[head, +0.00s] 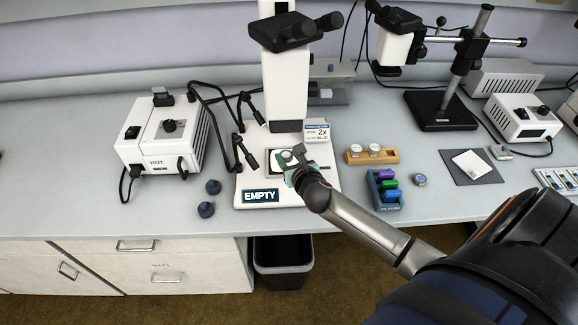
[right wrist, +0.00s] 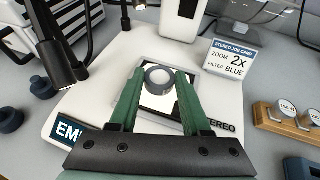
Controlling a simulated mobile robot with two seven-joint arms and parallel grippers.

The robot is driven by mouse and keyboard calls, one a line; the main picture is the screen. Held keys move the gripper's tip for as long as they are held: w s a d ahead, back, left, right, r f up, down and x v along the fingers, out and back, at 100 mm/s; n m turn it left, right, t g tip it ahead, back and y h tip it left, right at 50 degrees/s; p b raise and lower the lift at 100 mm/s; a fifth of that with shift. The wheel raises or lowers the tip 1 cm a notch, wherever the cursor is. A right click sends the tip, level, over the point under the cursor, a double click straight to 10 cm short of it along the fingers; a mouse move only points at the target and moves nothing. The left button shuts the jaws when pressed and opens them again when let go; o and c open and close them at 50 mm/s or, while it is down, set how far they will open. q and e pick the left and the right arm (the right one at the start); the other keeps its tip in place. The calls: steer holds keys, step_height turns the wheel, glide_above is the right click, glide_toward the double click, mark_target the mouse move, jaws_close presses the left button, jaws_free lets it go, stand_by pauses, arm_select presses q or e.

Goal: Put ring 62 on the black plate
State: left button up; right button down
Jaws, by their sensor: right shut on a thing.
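My right gripper (head: 292,158) is over the microscope base (head: 322,187). In the right wrist view its green fingers (right wrist: 158,82) are shut on a grey ring (right wrist: 158,78) with a pale centre. No number is readable on this ring, so I cannot tell whether it is ring 62. Below the ring, a dark-edged plate (right wrist: 148,112) with a pale, shiny middle is set in the white base. I cannot tell whether the ring touches it. My left gripper is not in view.
A wooden block (head: 386,157) holds two pale-topped rings right of the base. A blue rack (head: 388,203) of coloured pieces and a small round piece (head: 419,180) are near it. Two dark knobs (head: 206,210) are on the left. The microscope head (head: 286,85) hangs above.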

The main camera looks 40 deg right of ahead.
steer(key=shift+w+d+f+b, duration=0.2)
steer(key=shift+w+d+b, duration=0.3)
steer(key=shift+w, duration=0.3)
steer(key=shift+w+f+b, duration=0.1)
steer(key=shift+f+b, duration=0.5)
steer(key=shift+f, duration=0.5)
steer(key=shift+f, duration=0.2)
steer(key=shift+c, duration=0.2)
jaws_free()
steer(key=shift+r, duration=0.15)
steer(key=shift+r+p, duration=1.6)
steer(key=shift+p, duration=0.5)
